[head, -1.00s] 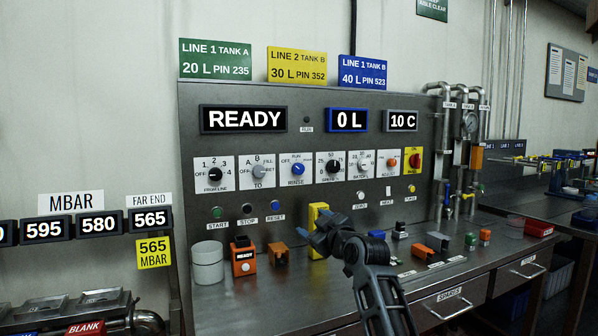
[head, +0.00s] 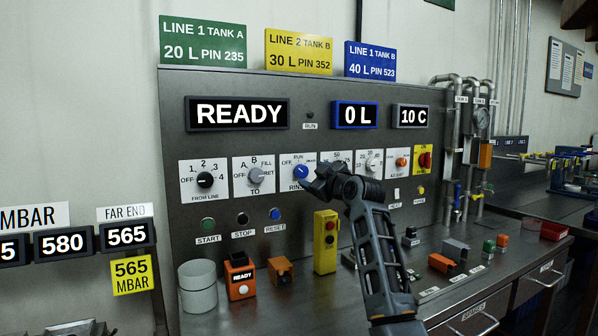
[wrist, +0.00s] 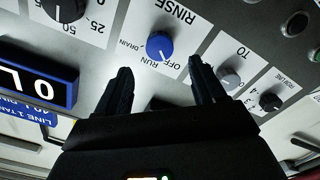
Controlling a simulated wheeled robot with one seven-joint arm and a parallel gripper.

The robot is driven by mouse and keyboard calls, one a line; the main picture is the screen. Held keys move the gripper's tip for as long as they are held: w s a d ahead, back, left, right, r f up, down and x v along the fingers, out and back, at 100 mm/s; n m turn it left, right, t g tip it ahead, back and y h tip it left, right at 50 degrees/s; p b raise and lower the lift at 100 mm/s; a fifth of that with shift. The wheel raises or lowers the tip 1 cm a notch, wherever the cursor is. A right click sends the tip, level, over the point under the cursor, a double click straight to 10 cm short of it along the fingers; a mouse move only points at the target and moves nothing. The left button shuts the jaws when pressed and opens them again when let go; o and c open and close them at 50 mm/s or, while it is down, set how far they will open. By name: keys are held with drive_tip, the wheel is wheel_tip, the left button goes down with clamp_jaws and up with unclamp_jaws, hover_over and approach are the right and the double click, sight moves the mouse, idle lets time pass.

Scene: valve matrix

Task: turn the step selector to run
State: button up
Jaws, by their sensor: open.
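The selector with OFF, RUN and DRAIN marks is a blue round knob (head: 301,172) on a white plate labelled RINSE, in the middle of the panel row. In the wrist view the blue knob (wrist: 160,45) shows upside down, ahead of the gap between my fingers. Its white pointer is small; it seems to face the OFF side, but I cannot be sure. My gripper (head: 318,182) is open and empty, just right of the knob in the head view, and hides part of its plate. In the wrist view my gripper (wrist: 160,72) has its fingers apart, not around the knob.
A grey TO knob (head: 256,175) and a black FROM LINE knob (head: 205,180) sit to the left. Displays read READY (head: 238,114), 0 L (head: 355,115) and 10 C (head: 410,116). A yellow button box (head: 326,242) stands on the bench below.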

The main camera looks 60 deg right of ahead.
sight(303, 171)
drive_tip(key=shift+p+x, duration=0.5)
drive_tip(key=shift+x, duration=3.05)
drive_tip(key=shift+c, duration=0.2)
drive_tip(key=c, duration=1)
drive_tip(key=shift+m, duration=0.4)
drive_tip(key=m, duration=0.3)
drive_tip(key=shift+m, duration=0.3)
drive_tip(key=m+p, duration=0.1)
drive_tip(key=m, duration=0.4)
drive_tip(key=shift+d, duration=0.1)
drive_tip(key=shift+m, duration=0.3)
